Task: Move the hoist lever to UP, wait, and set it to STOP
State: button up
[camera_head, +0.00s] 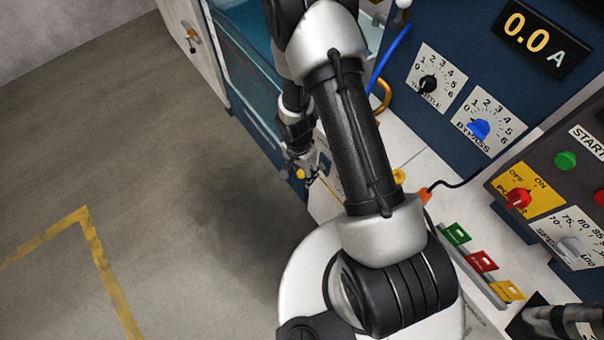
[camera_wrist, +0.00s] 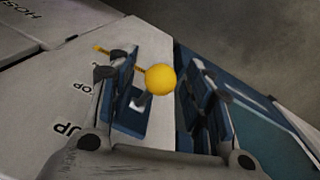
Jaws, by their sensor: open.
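The hoist lever's yellow ball knob (camera_wrist: 160,80) is in the middle of the wrist view, with a short metal stem below it. My gripper (camera_wrist: 158,72) is open, with one finger on each side of the knob. I cannot tell whether either finger touches it. The light label plate (camera_wrist: 62,98) beside it reads UP at the lower left; a label partly hidden by my left finger lies above that. Which label the lever stands at is unclear. In the head view, my gripper (camera_head: 303,160) is small beside the yellow knob (camera_head: 300,174), partly hidden by my arm.
A blue tank (camera_head: 245,75) stands along the far side of the lever. The blue panel with a throttle knob (camera_head: 428,84) and a bypass knob (camera_head: 479,129) is on the right. Red, green and yellow tags (camera_head: 481,261) lie below. Open floor (camera_head: 130,150) is on the left.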

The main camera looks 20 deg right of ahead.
jog(key=shift+f, duration=0.3)
jog(key=shift+c, duration=0.3)
grip_shut()
dwell(0.4)
